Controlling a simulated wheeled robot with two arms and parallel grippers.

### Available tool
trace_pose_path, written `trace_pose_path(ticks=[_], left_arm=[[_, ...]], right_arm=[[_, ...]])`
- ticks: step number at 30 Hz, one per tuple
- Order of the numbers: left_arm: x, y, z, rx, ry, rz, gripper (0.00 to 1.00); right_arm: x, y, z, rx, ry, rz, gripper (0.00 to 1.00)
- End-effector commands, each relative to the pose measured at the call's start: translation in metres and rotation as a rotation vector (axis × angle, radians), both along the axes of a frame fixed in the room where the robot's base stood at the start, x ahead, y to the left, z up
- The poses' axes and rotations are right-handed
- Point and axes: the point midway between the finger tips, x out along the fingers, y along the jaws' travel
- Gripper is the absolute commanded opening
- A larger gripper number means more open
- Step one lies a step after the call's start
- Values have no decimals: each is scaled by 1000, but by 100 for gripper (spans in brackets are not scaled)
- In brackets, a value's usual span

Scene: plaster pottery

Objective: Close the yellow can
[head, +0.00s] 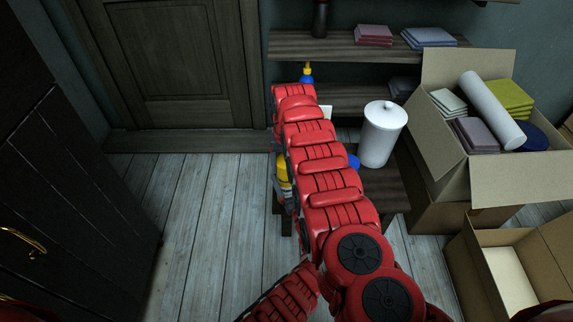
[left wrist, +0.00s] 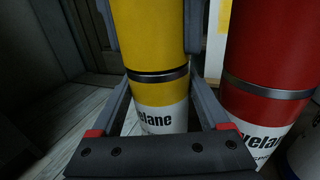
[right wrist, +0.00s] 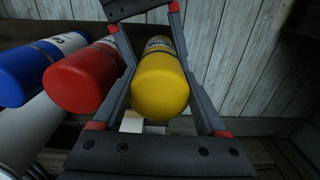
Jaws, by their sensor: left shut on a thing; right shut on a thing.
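The yellow can (left wrist: 158,103) stands upright in the left wrist view, with a dark band between its yellow upper part and a yellow and white labelled lower part. No gap shows at the band. My left gripper (left wrist: 148,20) is shut on it, a finger on each side. In the right wrist view the can's round yellow end (right wrist: 160,88) faces the camera, between the fingers of my right gripper (right wrist: 152,8), shut on it. In the head view a yellow piece of the can (head: 283,168) shows beside my red arm, which hides most of it.
A red can (left wrist: 270,70) stands close beside the yellow one. A blue can (right wrist: 35,75) is beyond the red one. A white lidded canister (head: 382,135) stands on the low dark table (head: 385,190). Open cardboard boxes (head: 440,150) are at the right; the floor at left is clear.

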Motion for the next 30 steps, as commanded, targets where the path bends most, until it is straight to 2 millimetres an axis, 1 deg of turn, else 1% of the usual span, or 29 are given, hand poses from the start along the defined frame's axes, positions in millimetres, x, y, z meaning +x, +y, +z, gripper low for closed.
trace_pose_path(ticks=[5,6,10,18,22,26,30], left_arm=[[0,0,0,0,0,0,0],[0,0,0,0,0,0,0],[0,0,0,0,0,0,0],[0,0,0,0,0,0,0],[0,0,0,0,0,0,0],[0,0,0,0,0,0,0],[0,0,0,0,0,0,0]], right_arm=[[0,0,-4,0,0,-2,24],[0,0,-4,1,0,-2,76],[0,0,-4,0,0,-1,100],[0,0,-3,0,0,0,100],[0,1,3,0,-1,1,100],[1,1,19,1,-2,0,100],[1,1,45,3,-5,0,100]])
